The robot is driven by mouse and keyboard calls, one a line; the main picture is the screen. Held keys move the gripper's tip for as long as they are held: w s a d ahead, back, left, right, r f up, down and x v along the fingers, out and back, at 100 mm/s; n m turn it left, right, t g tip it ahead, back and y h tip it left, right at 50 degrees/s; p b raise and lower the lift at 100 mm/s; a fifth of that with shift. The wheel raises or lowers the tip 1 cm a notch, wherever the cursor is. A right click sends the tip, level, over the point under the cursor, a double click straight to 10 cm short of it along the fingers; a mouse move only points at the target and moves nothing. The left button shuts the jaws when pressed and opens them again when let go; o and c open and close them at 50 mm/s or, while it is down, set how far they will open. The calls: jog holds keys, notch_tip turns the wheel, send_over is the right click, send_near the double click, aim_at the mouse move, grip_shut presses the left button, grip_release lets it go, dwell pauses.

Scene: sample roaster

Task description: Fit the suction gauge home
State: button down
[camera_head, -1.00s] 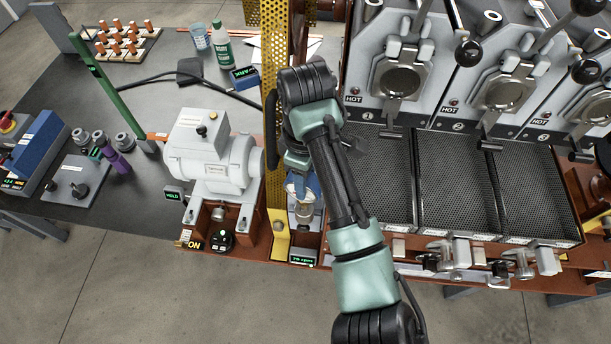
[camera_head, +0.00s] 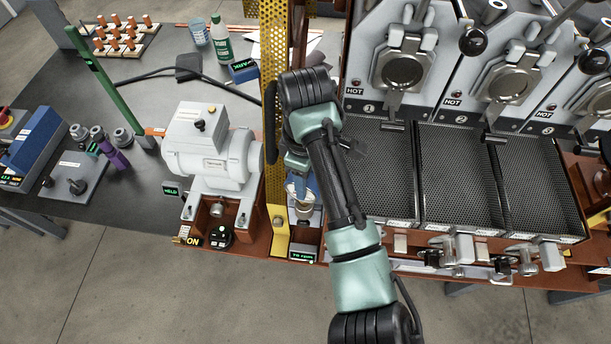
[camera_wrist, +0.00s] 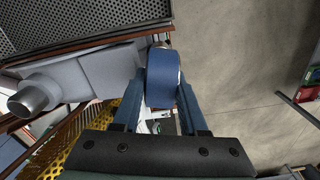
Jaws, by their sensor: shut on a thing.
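My gripper (camera_head: 297,178) is shut on the suction gauge, a round body with a dark blue rim. In the wrist view the gauge (camera_wrist: 162,80) sits between the two blue-grey fingers of my gripper (camera_wrist: 160,108), seen edge-on. In the head view only a pale and blue part of the gauge (camera_head: 306,187) shows, partly hidden by my gripper and arm. It is just above a round metal fitting (camera_head: 304,211) in a narrow bay right of the yellow upright. I cannot tell whether gauge and fitting touch.
A perforated yellow upright (camera_head: 276,190) stands close left of my gripper, with a grey motor (camera_head: 212,150) beyond it. Mesh trays (camera_head: 458,178) and roaster fronts marked HOT (camera_head: 405,70) lie to the right. A small green-lit display (camera_head: 304,254) is in front of the bay.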

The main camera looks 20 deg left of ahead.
jog(key=shift+f+b, duration=0.45)
jog(key=shift+f, duration=0.45)
jog(key=shift+c, duration=1.8)
grip_release()
jog(key=shift+r, duration=0.1)
notch_tip(320, 180, up, 13)
jog(key=p, duration=0.2)
jog(key=shift+p, duration=0.35)
